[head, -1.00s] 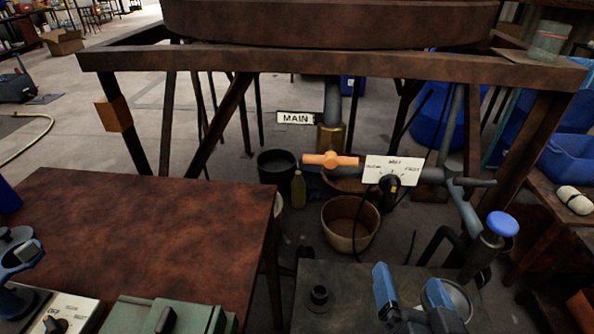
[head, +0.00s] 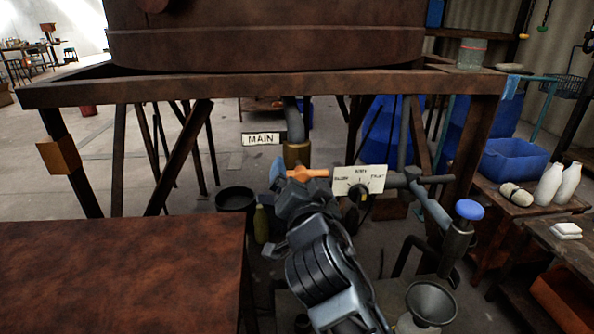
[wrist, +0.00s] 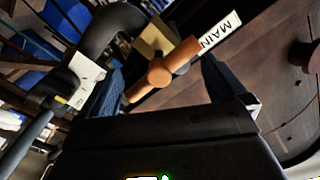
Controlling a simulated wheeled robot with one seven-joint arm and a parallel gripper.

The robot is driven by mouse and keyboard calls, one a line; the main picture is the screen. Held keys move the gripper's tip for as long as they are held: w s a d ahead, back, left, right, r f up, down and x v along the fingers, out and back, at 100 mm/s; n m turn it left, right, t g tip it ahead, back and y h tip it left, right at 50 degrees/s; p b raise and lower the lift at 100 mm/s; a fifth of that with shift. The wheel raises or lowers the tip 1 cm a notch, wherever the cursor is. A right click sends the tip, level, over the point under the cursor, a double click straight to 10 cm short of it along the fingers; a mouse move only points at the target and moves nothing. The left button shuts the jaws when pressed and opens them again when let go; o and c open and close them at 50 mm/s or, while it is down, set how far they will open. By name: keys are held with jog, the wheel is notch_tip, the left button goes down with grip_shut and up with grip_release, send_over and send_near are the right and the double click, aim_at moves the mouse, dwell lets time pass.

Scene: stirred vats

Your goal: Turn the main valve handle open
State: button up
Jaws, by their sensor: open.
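The orange main valve handle (head: 308,173) sits on the pipe below the vat, under the white MAIN sign (head: 262,139). In the wrist view the orange handle (wrist: 160,74) is a bar with a round hub, lying tilted between my two blue fingers. My gripper (wrist: 158,88) is open, with one finger on each side of the handle. A gap shows between the right finger and the handle; I cannot tell whether the left finger touches it. In the head view my gripper (head: 280,182) reaches the handle's left part and hides some of it.
A white dial plate (head: 360,179) with a black knob is just right of the handle. A blue-topped post (head: 469,210) and a metal funnel (head: 431,303) stand at lower right. The rusty vat frame (head: 260,88) spans above. A brown table (head: 120,285) fills the lower left.

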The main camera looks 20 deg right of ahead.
aim_at(302, 178)
jog(key=shift+x, duration=1.75)
grip_shut()
